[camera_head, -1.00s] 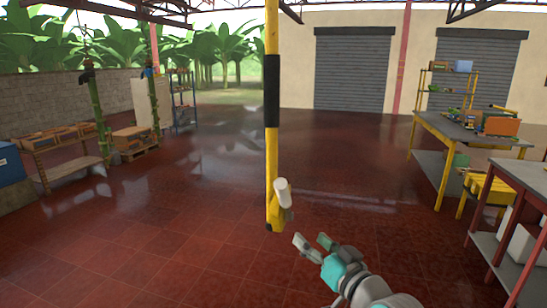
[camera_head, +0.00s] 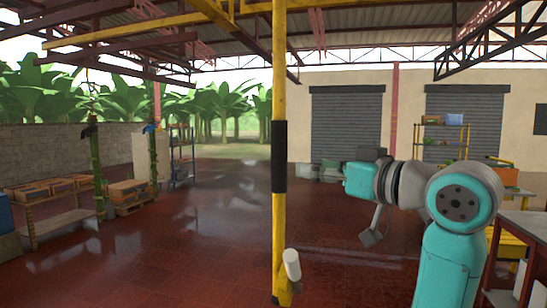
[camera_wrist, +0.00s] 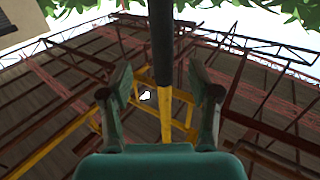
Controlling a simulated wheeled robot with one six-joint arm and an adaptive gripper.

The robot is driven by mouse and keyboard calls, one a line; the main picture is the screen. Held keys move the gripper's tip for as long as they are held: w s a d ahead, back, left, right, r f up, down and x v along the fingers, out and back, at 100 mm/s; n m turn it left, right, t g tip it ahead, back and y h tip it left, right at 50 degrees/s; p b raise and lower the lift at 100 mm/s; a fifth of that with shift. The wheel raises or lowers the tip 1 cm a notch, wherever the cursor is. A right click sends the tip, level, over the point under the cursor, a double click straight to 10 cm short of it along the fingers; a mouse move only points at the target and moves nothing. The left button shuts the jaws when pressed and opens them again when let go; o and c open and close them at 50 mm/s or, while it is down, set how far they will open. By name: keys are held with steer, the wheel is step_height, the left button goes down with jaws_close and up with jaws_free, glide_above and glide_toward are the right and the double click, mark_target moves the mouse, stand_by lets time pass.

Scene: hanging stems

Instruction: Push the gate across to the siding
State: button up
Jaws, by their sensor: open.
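A yellow pole (camera_head: 278,225) with a black band (camera_head: 279,157) hangs upright in the middle of the head view, with a white grip (camera_head: 291,264) at its lower end. Yellow overhead rails (camera_head: 130,31) cross under the roof; I cannot tell which piece is the gate. My gripper (camera_head: 372,236) is right of the pole and apart from it in the head view, partly hidden by my arm. In the wrist view my gripper (camera_wrist: 161,75) is open and empty, pointing up, with the black band (camera_wrist: 162,40) and a yellow frame (camera_wrist: 164,100) beyond its fingers.
Green stems (camera_head: 97,165) hang at left near a low bench (camera_head: 55,222) with boxes. A yellow shelf (camera_head: 440,140) and tables (camera_head: 522,228) stand at right. The red floor (camera_head: 190,255) is clear around the pole's left side.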

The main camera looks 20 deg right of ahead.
mark_target(285, 158)
steer(key=x, duration=0.7)
steer(key=r+x, duration=0.1)
steer(key=x, duration=0.2)
steer(key=shift+w+a, duration=0.3)
steer(key=shift+a, duration=0.05)
jaws_close()
